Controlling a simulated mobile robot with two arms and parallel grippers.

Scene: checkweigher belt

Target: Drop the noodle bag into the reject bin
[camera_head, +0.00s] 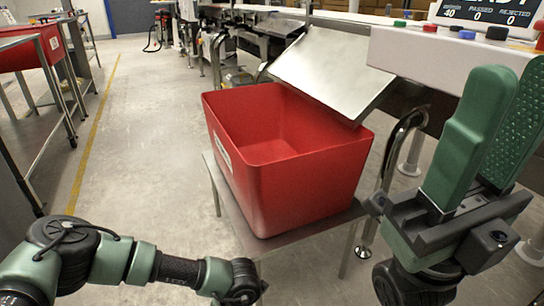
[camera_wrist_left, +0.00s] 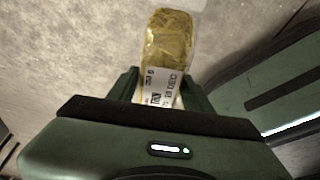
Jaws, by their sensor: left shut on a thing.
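The noodle bag (camera_wrist_left: 168,48) shows in the left wrist view as a clear pack with yellow-brown contents and a white printed label. My left gripper (camera_wrist_left: 160,90) is shut on its label end, and the bag sticks out past the fingers over grey floor. In the head view my left arm reaches in at the bottom left, but its fingers and the bag are not visible there. The red reject bin (camera_head: 308,190) stands on a low stand, right of my left arm and farther away. Its visible inside looks empty. My right gripper (camera_head: 493,125) is raised at the right, open and empty.
A sloped metal chute (camera_head: 330,70) hangs over the bin's back right edge. The white checkweigher housing (camera_head: 430,55) with buttons and a display is at the right. The stand (camera_head: 285,238) carries the bin. Floor (camera_head: 140,150) left of the bin is clear.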

